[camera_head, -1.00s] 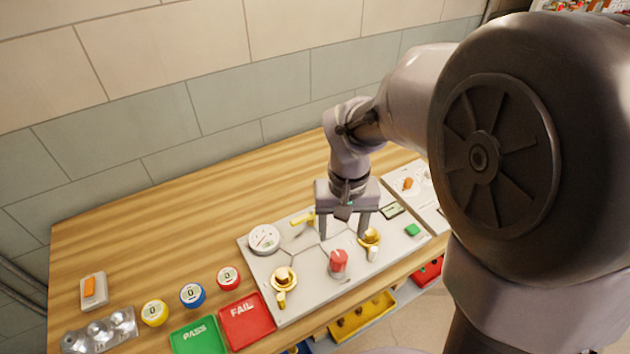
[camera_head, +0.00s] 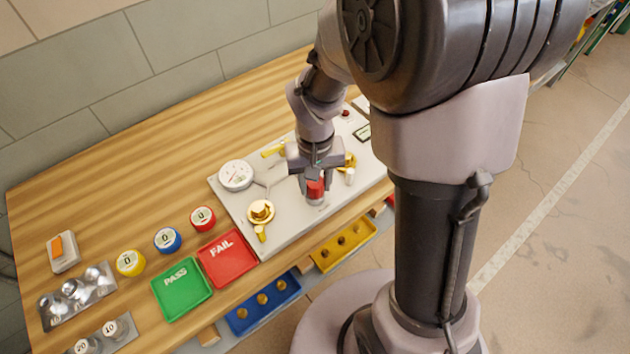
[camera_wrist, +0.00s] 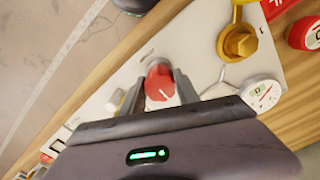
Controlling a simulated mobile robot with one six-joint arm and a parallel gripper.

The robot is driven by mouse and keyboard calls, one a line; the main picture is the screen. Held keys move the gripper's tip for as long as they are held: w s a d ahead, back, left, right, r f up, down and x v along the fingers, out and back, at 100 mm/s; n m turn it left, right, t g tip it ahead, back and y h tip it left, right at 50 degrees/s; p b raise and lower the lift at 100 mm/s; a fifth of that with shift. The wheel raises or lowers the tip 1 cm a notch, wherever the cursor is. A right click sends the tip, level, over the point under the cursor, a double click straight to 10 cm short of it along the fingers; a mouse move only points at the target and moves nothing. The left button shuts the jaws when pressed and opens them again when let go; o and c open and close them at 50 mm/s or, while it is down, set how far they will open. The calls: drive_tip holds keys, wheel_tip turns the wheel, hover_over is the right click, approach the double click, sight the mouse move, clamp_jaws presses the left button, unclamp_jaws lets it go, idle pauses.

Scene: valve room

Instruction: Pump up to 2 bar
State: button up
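The red knob (camera_head: 315,189) with a white mark stands on the light grey test panel (camera_head: 290,220). It also shows in the wrist view (camera_wrist: 159,84). My gripper (camera_head: 315,190) is over the knob, with its fingers on either side of it. In the wrist view the fingers (camera_wrist: 157,82) are apart, and I cannot tell whether they touch the knob. The round white pressure gauge (camera_head: 236,175) is on the panel's left side; in the wrist view (camera_wrist: 262,93) its reading is too small to tell.
A brass fitting with a yellow handle (camera_head: 261,212) is left of the knob; another brass fitting (camera_head: 350,161) is right, behind my gripper. A green PASS tray (camera_head: 182,305) and red FAIL tray (camera_head: 228,270) lie left. Yellow, blue and red round gauges stand beyond them.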

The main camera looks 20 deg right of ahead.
clamp_jaws()
drive_tip(key=m+b, duration=0.1)
drive_tip(key=m, duration=0.4)
drive_tip(key=shift+m+b, duration=0.3)
drive_tip(key=shift+b, duration=0.05)
drive_tip(key=m+b, duration=0.1)
drive_tip(key=m, duration=0.4)
drive_tip(key=shift+m+b, duration=0.4)
drive_tip(key=shift+m, duration=0.3)
drive_tip(key=o, duration=0.7)
unclamp_jaws()
drive_tip(key=shift+o, duration=0.2)
